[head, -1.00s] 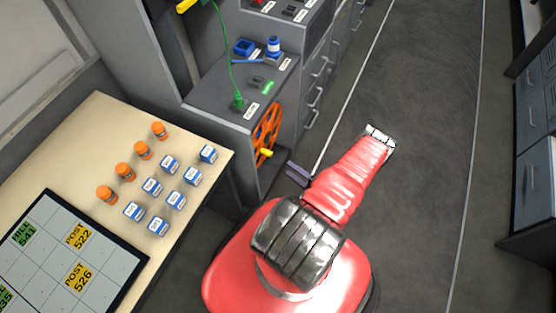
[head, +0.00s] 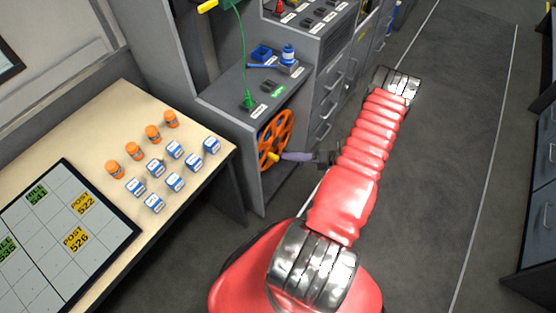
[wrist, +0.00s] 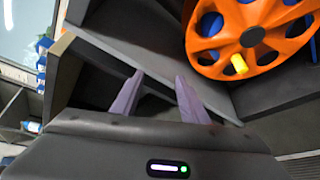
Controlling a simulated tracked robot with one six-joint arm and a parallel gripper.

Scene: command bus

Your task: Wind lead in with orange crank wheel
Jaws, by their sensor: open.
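My gripper (head: 288,157) is beside the knob in the head view. In the wrist view my gripper's (wrist: 157,85) purple fingers are apart with nothing between them, and the knob is to their right. The green lead (head: 243,50) hangs down to a green plug (head: 248,103) on the cabinet's ledge.
A tan table (head: 122,100) at left holds orange-capped jars, several blue-white boxes and a label board (head: 110,215). Grey drawers (head: 329,92) stand behind my arm. Floor to the right is clear.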

